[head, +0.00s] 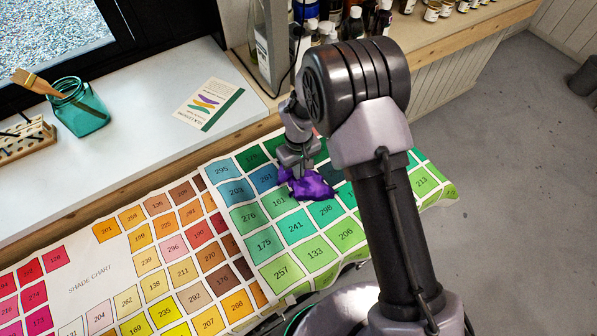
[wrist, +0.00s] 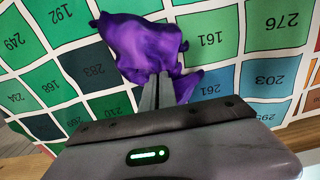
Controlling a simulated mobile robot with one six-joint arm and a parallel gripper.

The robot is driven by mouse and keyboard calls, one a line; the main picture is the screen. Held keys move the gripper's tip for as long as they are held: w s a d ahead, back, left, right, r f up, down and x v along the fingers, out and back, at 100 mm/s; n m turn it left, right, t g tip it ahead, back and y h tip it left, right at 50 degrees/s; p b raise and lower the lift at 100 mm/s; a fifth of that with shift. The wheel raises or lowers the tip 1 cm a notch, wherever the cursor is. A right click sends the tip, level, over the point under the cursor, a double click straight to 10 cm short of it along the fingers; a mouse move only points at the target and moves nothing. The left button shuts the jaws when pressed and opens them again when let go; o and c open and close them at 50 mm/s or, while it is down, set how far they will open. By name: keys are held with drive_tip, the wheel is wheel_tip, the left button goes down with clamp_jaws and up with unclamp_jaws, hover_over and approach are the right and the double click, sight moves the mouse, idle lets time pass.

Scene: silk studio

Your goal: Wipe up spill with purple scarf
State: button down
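The purple scarf (head: 312,187) is a crumpled bundle on the shade chart (head: 257,272), over its blue and green squares. In the wrist view the scarf (wrist: 140,45) is bunched around the tips of my gripper (wrist: 156,88). The two fingers are close together with scarf cloth at their tips. In the head view my gripper (head: 298,168) points down at the scarf, partly hidden by my arm. I cannot make out a spill in either view; the chart under the scarf and behind my arm is hidden.
A teal glass jar with a brush (head: 80,108), a wooden rack (head: 25,140) and a printed card (head: 208,104) are on the white sill at left. Several bottles (head: 355,22) stand behind my arm. Grey floor (head: 500,180) lies open at right.

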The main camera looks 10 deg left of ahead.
wheel_tip(320, 180, up, 9)
drive_tip(key=p, duration=0.4)
drive_tip(key=shift+s+d, duration=0.2)
idle(0.5)
